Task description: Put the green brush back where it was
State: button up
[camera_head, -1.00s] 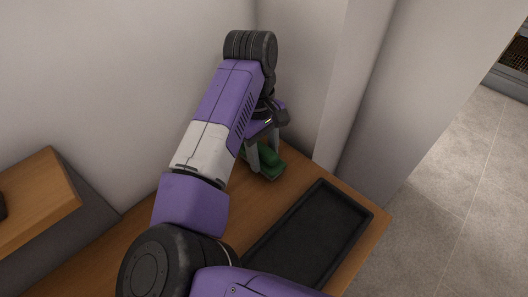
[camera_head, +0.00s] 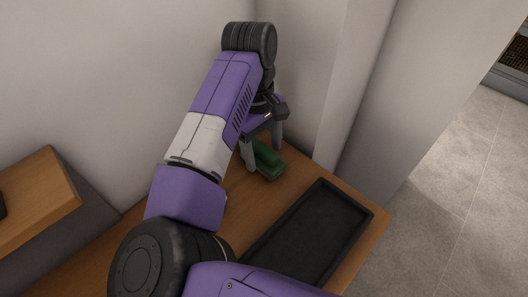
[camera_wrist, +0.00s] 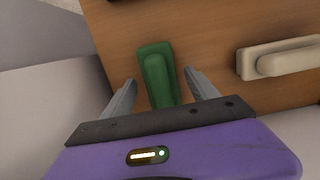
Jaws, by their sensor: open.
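The green brush (camera_head: 267,160) lies on the wooden bench top near the back corner by the wall, partly hidden by my arm in the head view. In the wrist view the green brush (camera_wrist: 156,75) lies between and ahead of my fingers, its near end hidden behind my gripper's body. My gripper (camera_head: 263,152) is open, its fingers on either side of the brush. In the wrist view my gripper (camera_wrist: 158,86) shows a gap between each finger and the brush.
A cream-coloured brush (camera_wrist: 280,60) lies to the right in the wrist view. A black tray (camera_head: 364,214), empty where visible, sits on the bench top (camera_head: 318,168) at its right end. Walls stand close behind the bench. A raised wooden shelf (camera_head: 45,190) is at left.

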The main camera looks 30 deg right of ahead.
aim_at(259, 144)
jog(key=r, duration=0.3)
jog(key=w+r, duration=0.1)
jog(key=r, duration=0.3)
jog(key=r+b, duration=0.1)
jog(key=r, duration=0.2)
jog(key=shift+w+a+r, duration=0.15)
jog(key=shift+a+r, duration=0.05)
jog(key=shift+r, duration=0.15)
